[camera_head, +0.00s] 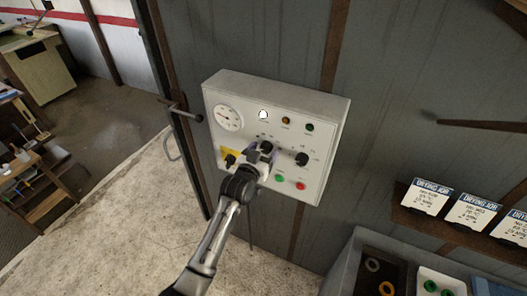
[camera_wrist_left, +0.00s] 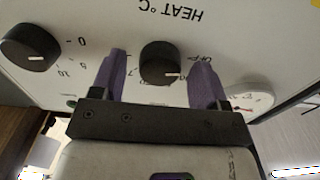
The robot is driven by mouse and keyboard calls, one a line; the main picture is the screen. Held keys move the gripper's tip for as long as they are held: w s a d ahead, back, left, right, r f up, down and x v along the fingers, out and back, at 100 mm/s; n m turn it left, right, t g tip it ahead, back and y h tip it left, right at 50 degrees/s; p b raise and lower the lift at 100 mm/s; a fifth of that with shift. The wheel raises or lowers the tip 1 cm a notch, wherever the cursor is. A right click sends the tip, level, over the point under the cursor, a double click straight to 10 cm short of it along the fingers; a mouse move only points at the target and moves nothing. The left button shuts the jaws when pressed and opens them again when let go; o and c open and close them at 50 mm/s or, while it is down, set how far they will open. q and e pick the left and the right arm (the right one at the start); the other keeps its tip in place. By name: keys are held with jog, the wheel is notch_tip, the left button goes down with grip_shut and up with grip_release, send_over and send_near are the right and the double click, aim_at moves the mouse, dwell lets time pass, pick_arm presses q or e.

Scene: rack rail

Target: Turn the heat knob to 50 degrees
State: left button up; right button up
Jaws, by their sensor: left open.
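The heat knob (camera_wrist_left: 158,60) is a round black knob under the "HEAT °C" lettering, seen upside down in the left wrist view. Its white pointer mark lies toward the lower right of that picture. The purple fingers of my left gripper (camera_wrist_left: 160,78) stand open on either side of it, with a gap showing on both sides. In the head view my left gripper (camera_head: 259,156) is at the middle of the white control box (camera_head: 275,88) and largely hides the heat knob. Most of the scale numbers are hidden by the fingers. My right gripper is not in view.
A second black knob (camera_head: 302,159) is to the right on the panel, also in the left wrist view (camera_wrist_left: 30,47). A dial gauge (camera_head: 228,118), lamps, a green button (camera_head: 279,179) and a red button (camera_head: 300,186) are nearby. Trays (camera_head: 440,284) stand at lower right.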

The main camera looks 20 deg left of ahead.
pick_arm(q)
jog(key=c, duration=0.9)
jog(key=shift+m, duration=0.3)
jog(key=m, duration=0.2)
jog(key=shift+m, duration=0.4)
jog(key=m+p, duration=0.1)
jog(key=m, duration=0.3)
jog(key=shift+m, duration=0.3)
jog(key=m, duration=0.4)
jog(key=shift+p, duration=0.3)
jog(key=shift+m, duration=2)
